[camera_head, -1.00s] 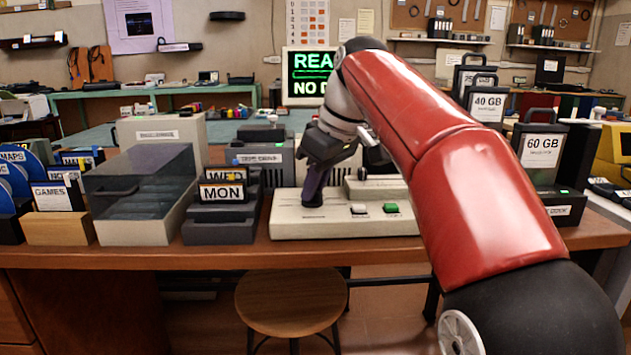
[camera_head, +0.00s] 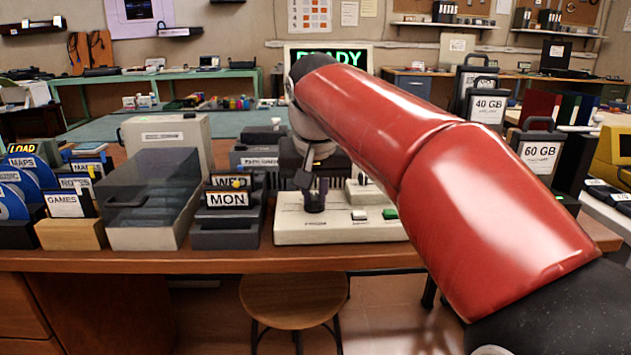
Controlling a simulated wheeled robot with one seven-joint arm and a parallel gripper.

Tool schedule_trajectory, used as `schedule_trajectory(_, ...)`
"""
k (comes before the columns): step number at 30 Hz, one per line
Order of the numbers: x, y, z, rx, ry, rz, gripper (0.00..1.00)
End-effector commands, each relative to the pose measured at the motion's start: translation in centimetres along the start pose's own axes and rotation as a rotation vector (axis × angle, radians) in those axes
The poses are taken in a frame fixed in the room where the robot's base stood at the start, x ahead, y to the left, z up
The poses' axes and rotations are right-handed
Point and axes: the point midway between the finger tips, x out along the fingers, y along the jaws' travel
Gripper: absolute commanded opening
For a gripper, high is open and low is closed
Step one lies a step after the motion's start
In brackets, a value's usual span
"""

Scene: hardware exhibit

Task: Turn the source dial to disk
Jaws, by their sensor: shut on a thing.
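The cream console (camera_head: 340,233) stands at the front of the wooden desk. The small dark dial (camera_head: 315,204) is on the left of its top face. My gripper (camera_head: 313,187) comes down from above and is shut on the dial. The dial's pointer and markings are too small or hidden to read. A screen (camera_head: 328,54) behind my red arm shows green "READY"; its lower part is hidden by the arm.
A white and a green button (camera_head: 390,214) sit on the console right of the dial. The black MON holder (camera_head: 225,215) stands close on the left. A 60 GB cartridge (camera_head: 541,152) stands at the right. A stool (camera_head: 293,300) is below the desk edge.

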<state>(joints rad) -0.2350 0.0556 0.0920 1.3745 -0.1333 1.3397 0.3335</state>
Motion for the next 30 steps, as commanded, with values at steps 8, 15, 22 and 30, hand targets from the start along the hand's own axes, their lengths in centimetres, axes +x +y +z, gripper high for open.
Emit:
schedule_trajectory(8,-0.25,-0.20,-0.14,0.185,0.001,0.076,0.00)
schedule_trajectory(15,-0.19,-0.24,-0.12,0.283,0.002,0.116,0.00)
schedule_trajectory(22,-0.11,-0.25,-0.10,0.321,0.002,0.131,0.00)
schedule_trajectory(30,-0.08,-0.25,-0.10,0.326,0.002,0.133,0.00)
